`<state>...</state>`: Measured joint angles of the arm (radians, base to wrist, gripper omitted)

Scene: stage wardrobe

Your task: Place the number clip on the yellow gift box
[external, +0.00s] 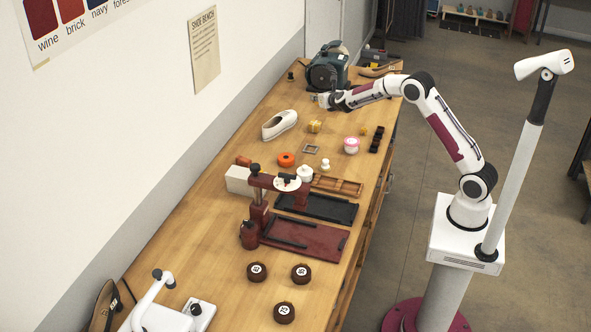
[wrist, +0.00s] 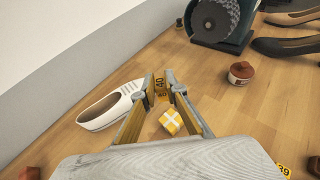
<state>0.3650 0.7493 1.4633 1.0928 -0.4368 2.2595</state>
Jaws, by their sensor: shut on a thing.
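My gripper (wrist: 161,84) is shut on a yellow number clip (wrist: 160,86) marked 40, held between the fingertips. In the external view my gripper (external: 322,100) is above the far part of the bench; the clip is too small to make out there. The yellow gift box (wrist: 172,122) with a white ribbon cross sits on the bench, below and just right of the fingertips in the wrist view. It also shows in the external view (external: 314,127), nearer the camera than my gripper. Clip and box are apart.
A white shoe (external: 279,125) lies left of the box. A grinding machine (external: 328,68) stands behind my gripper. A brown-red pot (wrist: 241,73) is to the right. Another yellow tag marked 39 (wrist: 284,170) lies at lower right. Bare wood surrounds the box.

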